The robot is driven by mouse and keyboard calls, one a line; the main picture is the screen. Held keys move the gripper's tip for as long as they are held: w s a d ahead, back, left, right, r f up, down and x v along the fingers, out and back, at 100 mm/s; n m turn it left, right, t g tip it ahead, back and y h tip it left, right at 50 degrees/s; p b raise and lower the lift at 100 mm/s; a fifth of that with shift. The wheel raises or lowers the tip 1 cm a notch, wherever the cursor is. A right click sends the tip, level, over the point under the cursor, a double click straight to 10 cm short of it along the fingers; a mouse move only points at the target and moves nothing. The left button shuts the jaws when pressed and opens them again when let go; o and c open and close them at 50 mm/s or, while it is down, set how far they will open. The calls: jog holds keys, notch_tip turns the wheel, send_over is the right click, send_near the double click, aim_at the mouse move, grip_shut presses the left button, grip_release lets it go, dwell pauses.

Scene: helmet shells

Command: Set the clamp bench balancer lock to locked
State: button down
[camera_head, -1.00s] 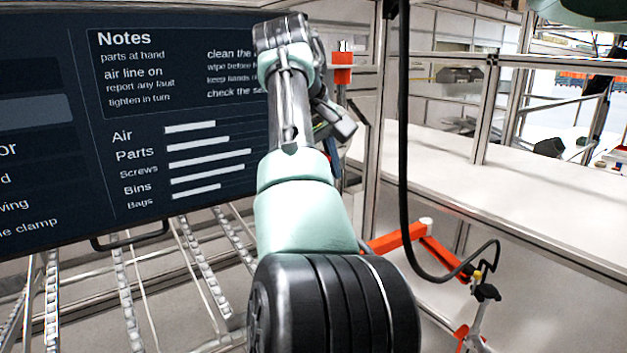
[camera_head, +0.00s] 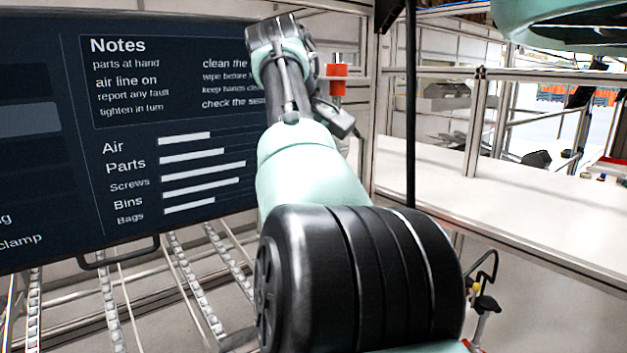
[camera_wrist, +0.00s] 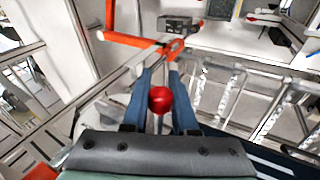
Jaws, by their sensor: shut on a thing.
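A round red knob (camera_wrist: 160,99) sits between the two blue fingers of my gripper (camera_wrist: 158,78) in the wrist view. The fingers are shut on it. A thin stem runs from the knob between the fingers. An orange-red arm (camera_wrist: 124,39) with a bracket lies beyond the fingertips. In the head view my own arm hides the knob and most of the gripper. An orange-red block (camera_head: 337,71) on a post shows just right of my wrist there. I cannot read the lock's setting.
A large dark screen (camera_head: 120,190) stands at the left, close to my arm. A white worktop (camera_head: 500,190) with a metal frame extends at the right. A dark vertical hose (camera_head: 410,100) hangs right of my arm. Roller rails (camera_head: 190,280) lie below the screen.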

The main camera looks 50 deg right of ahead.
jog(key=c, duration=1)
grip_release()
jog(key=shift+w+r, duration=0.1)
jog(key=p+v, duration=0.4)
jog(key=v, duration=0.8)
jog(key=shift+a, duration=0.1)
